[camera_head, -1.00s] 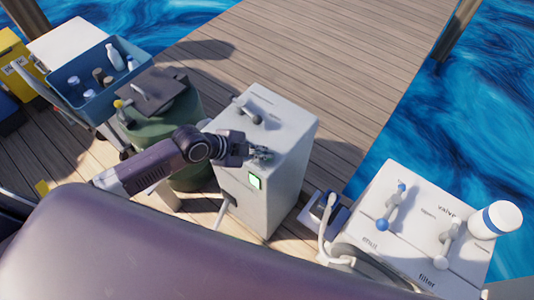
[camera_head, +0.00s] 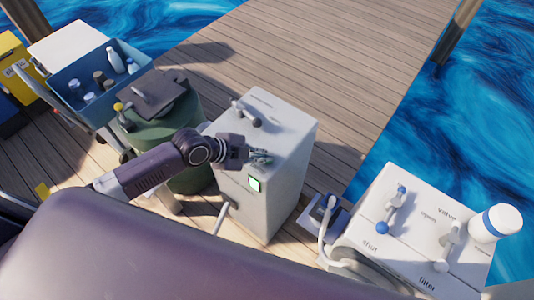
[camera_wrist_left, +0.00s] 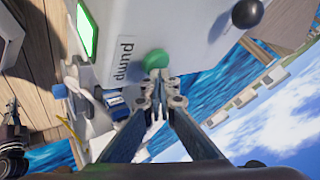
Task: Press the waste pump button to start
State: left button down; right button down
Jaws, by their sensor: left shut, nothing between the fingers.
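The waste pump is a white box cabinet (camera_head: 285,190) standing on the dock, with a lit green panel (camera_head: 255,184) on its front. In the left wrist view the lit panel (camera_wrist_left: 87,31) is at the upper left. A round green button (camera_wrist_left: 156,60) sits on the white face beside a label reading "pump" (camera_wrist_left: 121,61). My right gripper is not in view.
A grey lever handle (camera_head: 245,112) is on the cabinet top. A green barrel (camera_head: 165,135) and a blue crate of bottles (camera_head: 95,85) stand to the left. A white valve and filter box (camera_head: 410,215) is at the right. Open planks lie behind.

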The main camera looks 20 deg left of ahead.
pick_arm(q)
jog(key=shift+f, duration=0.15)
jog(key=shift+f+b, duration=0.35)
jog(key=shift+s, duration=0.15)
jog(key=shift+f, duration=0.1)
dwell(0.4)
jog(key=shift+r+p, duration=0.25)
jog(key=shift+p, duration=0.05)
notch_tip(320, 180, up, 6)
jog(key=p, duration=0.5)
jog(key=shift+r, duration=0.2)
